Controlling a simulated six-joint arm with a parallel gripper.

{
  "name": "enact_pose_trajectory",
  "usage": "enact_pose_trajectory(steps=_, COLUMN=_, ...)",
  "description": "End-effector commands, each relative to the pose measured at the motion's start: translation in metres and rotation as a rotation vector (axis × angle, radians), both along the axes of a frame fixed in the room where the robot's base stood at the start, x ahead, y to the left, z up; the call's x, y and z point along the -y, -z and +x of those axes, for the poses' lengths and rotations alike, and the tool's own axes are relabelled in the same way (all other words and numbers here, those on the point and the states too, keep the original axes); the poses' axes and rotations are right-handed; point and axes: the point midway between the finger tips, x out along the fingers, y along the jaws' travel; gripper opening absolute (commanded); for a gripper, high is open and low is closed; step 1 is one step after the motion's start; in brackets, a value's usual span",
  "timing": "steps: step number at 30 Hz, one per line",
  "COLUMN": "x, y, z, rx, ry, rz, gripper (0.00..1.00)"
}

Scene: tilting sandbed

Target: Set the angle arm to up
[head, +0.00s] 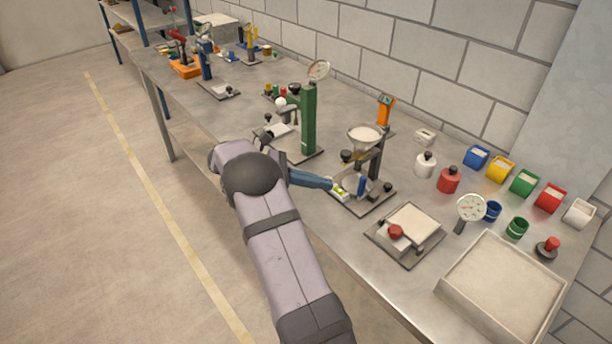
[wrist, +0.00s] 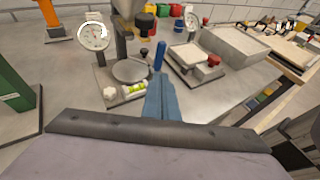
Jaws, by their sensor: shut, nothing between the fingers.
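A small stand with a funnel (head: 366,135), a round grey dish (wrist: 133,70) and a spirit level (head: 341,194) sits mid-bench. A short blue post (head: 362,185) stands upright beside the dish and also shows in the wrist view (wrist: 158,58). It may be the angle arm, but I cannot be sure. My gripper (head: 330,184) is shut and empty, its blue fingers reaching the stand's near edge by the spirit level. In the wrist view my fingertips (wrist: 162,80) point toward the blue post. In the head view a gap separates them from it.
A sand tray with a red knob (head: 396,231) stands to the right of the stand. A green column (head: 308,118) with a dial stands to the left. A large shallow box (head: 470,318) is at the near right. Coloured bins line the wall side.

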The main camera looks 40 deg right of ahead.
Motion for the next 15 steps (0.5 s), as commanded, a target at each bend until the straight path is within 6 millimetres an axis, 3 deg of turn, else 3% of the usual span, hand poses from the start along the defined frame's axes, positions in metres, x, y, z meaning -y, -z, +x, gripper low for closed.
enact_pose_trajectory(steps=7, x=0.034, y=0.009, z=-0.023, rx=-0.001, ry=0.003, rz=0.0, gripper=0.0)
enact_pose_trajectory(steps=15, x=0.054, y=0.013, z=-0.036, rx=-0.001, ry=0.001, rz=-0.001, gripper=0.0)
